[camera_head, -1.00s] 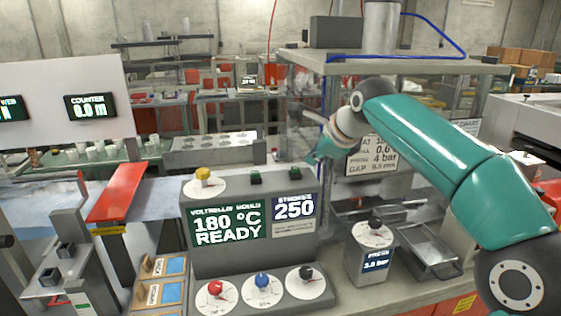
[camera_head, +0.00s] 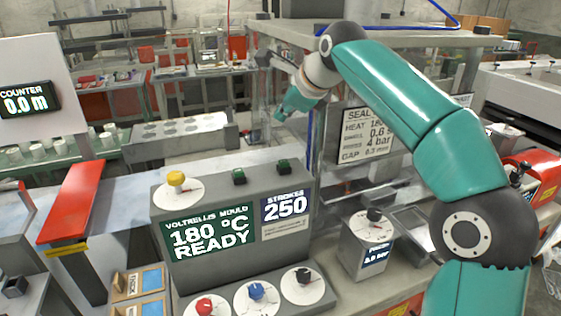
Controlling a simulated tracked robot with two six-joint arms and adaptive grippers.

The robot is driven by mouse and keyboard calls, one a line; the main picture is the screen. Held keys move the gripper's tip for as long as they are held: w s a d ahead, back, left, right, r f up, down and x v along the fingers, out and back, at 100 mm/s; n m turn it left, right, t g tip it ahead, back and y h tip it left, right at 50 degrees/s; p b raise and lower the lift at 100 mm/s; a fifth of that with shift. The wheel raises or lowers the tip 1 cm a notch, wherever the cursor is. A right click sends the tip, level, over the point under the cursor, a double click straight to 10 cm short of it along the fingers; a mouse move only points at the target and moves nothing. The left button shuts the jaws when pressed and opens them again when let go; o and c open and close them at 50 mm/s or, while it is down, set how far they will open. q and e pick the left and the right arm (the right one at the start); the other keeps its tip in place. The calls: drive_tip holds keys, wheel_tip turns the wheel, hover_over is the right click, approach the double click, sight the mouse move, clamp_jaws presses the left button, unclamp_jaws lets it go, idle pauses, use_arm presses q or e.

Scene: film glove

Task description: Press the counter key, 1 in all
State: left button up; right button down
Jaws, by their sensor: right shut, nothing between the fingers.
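The counter display (camera_head: 26,104) reads 0.0 m on a pale panel at the left edge. A grey console (camera_head: 292,238) stands in the middle, with a green screen (camera_head: 212,237) reading 180 °C READY and a strokes display (camera_head: 286,207) reading 250. Two dark green keys, one left (camera_head: 239,176) and one right (camera_head: 284,166), sit on its top; I cannot tell which is the counter key. My right gripper (camera_head: 288,106) is shut and empty, and appears above and beyond the console, apart from the keys. My left gripper is out of view.
A yellow knob (camera_head: 176,179) is left of the keys. Red (camera_head: 204,307), blue (camera_head: 256,291) and black (camera_head: 303,276) knobs line the console's front. A clear-walled machine with a seal chart (camera_head: 367,137) stands right. A red bar (camera_head: 77,201) lies left.

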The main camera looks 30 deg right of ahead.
sight(285, 162)
wheel_tip(285, 162, down, 8)
drive_tip(key=b, duration=0.7)
drive_tip(key=shift+r+b, duration=0.15)
drive_tip(key=shift+b, duration=0.2)
drive_tip(key=shift+s+f+b, duration=0.1)
drive_tip(key=shift+f+b, duration=0.35)
drive_tip(key=shift+f, duration=0.1)
idle(0.4)
drive_tip(key=shift+f, duration=0.3)
drive_tip(key=shift+s+f+b, duration=0.1)
drive_tip(key=shift+f+b, duration=0.45)
drive_tip(key=shift+b, duration=0.15)
idle(0.5)
drive_tip(key=shift+r, duration=0.1)
drive_tip(key=shift+r+p, duration=0.85)
drive_tip(key=shift+p, duration=0.15)
